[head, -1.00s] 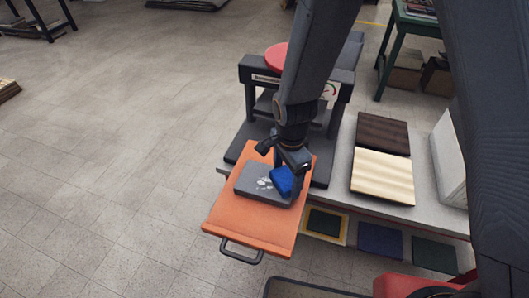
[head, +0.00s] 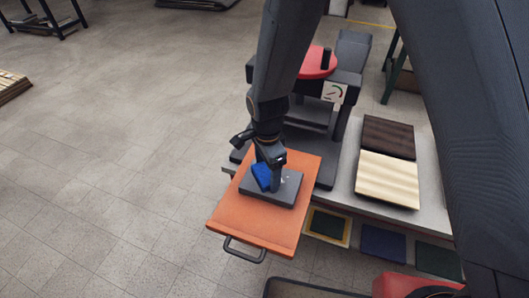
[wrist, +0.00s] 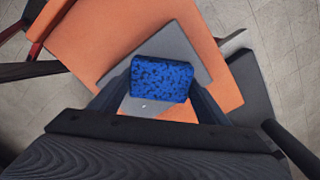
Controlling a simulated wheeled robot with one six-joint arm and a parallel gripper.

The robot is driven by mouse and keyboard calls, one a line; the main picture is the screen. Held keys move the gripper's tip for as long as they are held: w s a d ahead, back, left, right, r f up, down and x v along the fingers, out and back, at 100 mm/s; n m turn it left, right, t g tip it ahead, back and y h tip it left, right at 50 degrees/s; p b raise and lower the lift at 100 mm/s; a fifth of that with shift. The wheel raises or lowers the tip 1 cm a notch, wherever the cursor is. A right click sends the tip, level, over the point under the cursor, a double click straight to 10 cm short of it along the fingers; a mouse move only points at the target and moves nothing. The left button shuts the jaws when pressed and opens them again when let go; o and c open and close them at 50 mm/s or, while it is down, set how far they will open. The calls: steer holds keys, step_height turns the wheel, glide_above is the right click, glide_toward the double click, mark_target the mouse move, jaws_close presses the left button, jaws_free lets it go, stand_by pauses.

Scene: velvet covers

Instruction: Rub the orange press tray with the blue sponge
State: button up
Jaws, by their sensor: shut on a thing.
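The orange press tray (head: 250,222) is pulled out in front of the dark press, with a black handle at its near edge. A grey plate (head: 270,196) lies on the tray. My gripper (head: 268,180) is shut on the blue sponge (head: 261,176), low over the grey plate. In the wrist view the speckled blue sponge (wrist: 161,79) sits between my two fingers, over the grey plate (wrist: 178,45), with orange tray (wrist: 110,30) around it. Whether the sponge touches the plate is hard to tell. Pale specks show beside the sponge on the plate.
The press (head: 345,88) with a red round top (head: 318,62) stands behind the tray. To its right, a dark board (head: 388,137) and a pale board (head: 388,179) lie on the grey bench (head: 428,190). Open floor lies to the left.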

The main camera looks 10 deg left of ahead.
mark_target(267, 171)
steer(key=shift+a+r+p, duration=0.1)
steer(key=shift+r+p, duration=2.9)
steer(key=shift+r, duration=1.05)
